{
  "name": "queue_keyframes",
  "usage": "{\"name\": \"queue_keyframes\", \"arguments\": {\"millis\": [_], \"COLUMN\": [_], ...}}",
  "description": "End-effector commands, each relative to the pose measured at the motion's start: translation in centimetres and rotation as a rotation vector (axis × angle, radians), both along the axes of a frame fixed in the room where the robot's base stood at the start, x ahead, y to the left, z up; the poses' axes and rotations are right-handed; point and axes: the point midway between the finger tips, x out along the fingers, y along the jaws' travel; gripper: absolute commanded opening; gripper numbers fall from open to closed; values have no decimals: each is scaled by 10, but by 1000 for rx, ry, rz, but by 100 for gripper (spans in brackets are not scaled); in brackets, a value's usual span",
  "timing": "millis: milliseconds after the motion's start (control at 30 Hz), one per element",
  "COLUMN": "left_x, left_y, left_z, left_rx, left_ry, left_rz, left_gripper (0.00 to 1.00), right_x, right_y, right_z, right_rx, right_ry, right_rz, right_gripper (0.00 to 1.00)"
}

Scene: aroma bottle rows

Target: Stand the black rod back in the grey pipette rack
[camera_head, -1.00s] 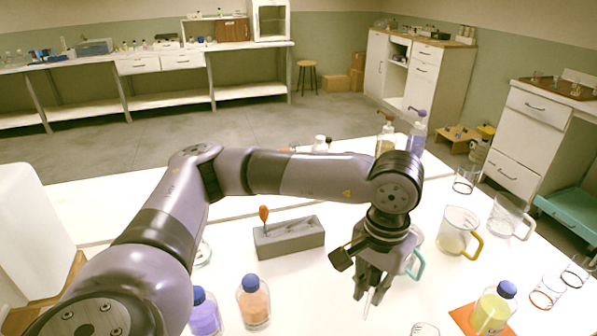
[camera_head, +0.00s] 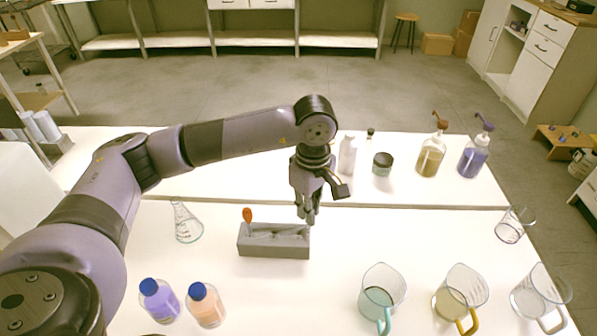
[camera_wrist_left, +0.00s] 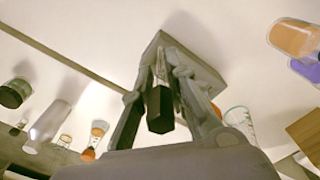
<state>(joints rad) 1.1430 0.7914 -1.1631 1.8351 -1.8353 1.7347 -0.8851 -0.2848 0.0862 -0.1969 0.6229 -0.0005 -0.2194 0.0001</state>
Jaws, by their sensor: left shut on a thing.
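The grey pipette rack (camera_head: 272,252) stands on the white table in the head view, with an orange-topped tool (camera_head: 247,216) upright at its left end. My left gripper (camera_head: 309,217) points down at the rack's right end, fingertips close to its top. In the left wrist view the fingers (camera_wrist_left: 165,80) are shut on the black rod (camera_wrist_left: 159,112), with the grey rack (camera_wrist_left: 205,66) behind them. The rod's lower end is hidden, so I cannot tell whether it is in a hole. My right gripper is not in view.
A glass flask (camera_head: 187,225) stands left of the rack. Purple (camera_head: 160,301) and orange (camera_head: 206,306) bottles are in front. Several beakers, including a teal-handled one (camera_head: 380,298), stand at front right. A white bottle (camera_head: 347,155) and dark jar (camera_head: 382,163) are behind.

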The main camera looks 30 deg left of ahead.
Motion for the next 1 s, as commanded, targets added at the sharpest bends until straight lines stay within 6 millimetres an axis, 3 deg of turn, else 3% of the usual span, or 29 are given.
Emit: {"name": "queue_keyframes", "arguments": {"millis": [33,100,233,400,667,1000], "left_x": [4,11,20,25,27,27], "left_y": [4,10,22,35,41,40], "left_z": [12,13,11,6,0,-1], "left_rx": [0,1,3,5,4,3], "left_ry": [6,6,4,1,-3,-3], "left_rz": [138,343,682,989,1131,1128], "left_gripper": [0,0,0,0,0,0], "right_x": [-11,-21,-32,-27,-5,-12], "right_y": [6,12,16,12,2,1], "right_z": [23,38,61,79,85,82], "right_rx": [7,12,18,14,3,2], "right_ry": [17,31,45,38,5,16], "right_rz": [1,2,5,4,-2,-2], "right_gripper": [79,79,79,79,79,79]}}
